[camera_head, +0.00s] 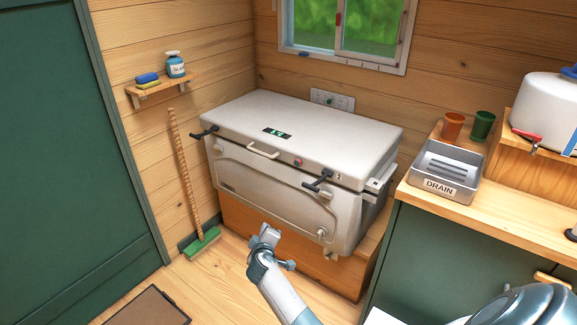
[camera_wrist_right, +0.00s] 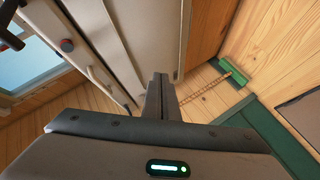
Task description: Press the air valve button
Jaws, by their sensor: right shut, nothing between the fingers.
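A large white cooler chest (camera_head: 275,190) stands against the wall with its lid shut. A small round red button (camera_head: 297,163), which looks like the air valve button, sits on the lid's front edge, between the pale handle and the right black latch. My left gripper is not in view.
Black latches (camera_head: 318,182) and a pale handle (camera_head: 263,150) stick out from the lid's front. The cooler rests on a wooden base (camera_head: 290,252). A counter (camera_head: 500,208) with a drain tray (camera_head: 440,170) is at the right. A broom (camera_head: 187,180) leans at the left.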

